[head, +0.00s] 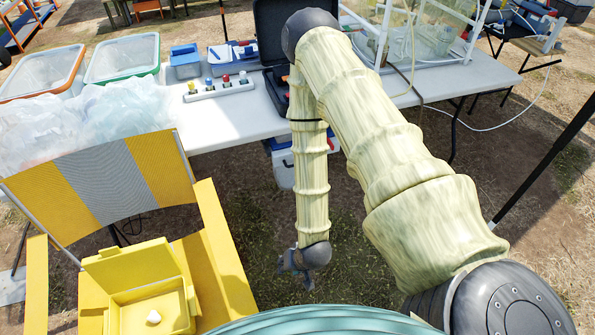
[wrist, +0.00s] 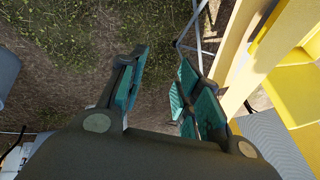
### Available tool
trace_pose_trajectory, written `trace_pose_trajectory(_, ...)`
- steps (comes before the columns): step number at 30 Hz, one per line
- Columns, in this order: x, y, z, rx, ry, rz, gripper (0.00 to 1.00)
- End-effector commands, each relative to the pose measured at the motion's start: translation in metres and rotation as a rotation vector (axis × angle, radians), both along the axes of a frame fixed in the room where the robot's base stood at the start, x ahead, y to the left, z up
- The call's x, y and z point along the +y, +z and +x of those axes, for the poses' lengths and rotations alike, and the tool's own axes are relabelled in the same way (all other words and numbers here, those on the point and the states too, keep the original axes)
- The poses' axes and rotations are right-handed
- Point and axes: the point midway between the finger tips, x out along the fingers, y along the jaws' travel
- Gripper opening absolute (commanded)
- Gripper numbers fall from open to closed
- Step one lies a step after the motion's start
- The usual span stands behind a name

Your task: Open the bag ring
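My gripper (head: 299,266) hangs low over the grass, between the yellow chair and my upper arm. In the wrist view my gripper (wrist: 163,75) is open, its teal-padded fingers apart with only ground between them. Crumpled clear plastic bags (head: 105,112) lie at the left end of the white table, well away from the gripper. I cannot make out a bag ring in either view.
A chair (head: 95,190) with yellow arms holds an open yellow box (head: 150,290) containing a small white piece. The white table (head: 235,125) carries bins, a blue box (head: 186,60), a rack of colored-top bottles (head: 222,88) and a black case. Grass beneath the gripper is clear.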

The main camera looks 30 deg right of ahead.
Motion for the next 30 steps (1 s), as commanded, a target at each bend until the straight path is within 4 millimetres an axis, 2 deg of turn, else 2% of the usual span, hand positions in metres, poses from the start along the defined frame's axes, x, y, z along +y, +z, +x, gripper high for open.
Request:
trace_pose_trajectory(1,-0.007,-0.017,0.023,-0.051,-0.066,0.031,0.34)
trace_pose_trajectory(4,-0.022,-0.028,0.066,-0.150,-0.197,0.098,0.34)
trace_pose_trajectory(8,-0.048,-0.036,0.120,-0.284,-0.363,0.191,0.34)
trace_pose_trajectory(11,-0.075,-0.040,0.158,-0.389,-0.485,0.265,0.34)
trace_pose_trajectory(15,-0.121,-0.040,0.204,-0.538,-0.651,0.373,0.34)
trace_pose_trajectory(18,-0.158,-0.037,0.231,-0.646,-0.758,0.452,0.34)
trace_pose_trajectory(24,-0.225,-0.026,0.263,-0.823,-0.914,0.585,0.34)
trace_pose_trajectory(27,-0.247,-0.020,0.270,-0.880,-0.956,0.627,0.34)
trace_pose_trajectory(30,-0.259,-0.016,0.273,-0.912,-0.980,0.654,0.34)
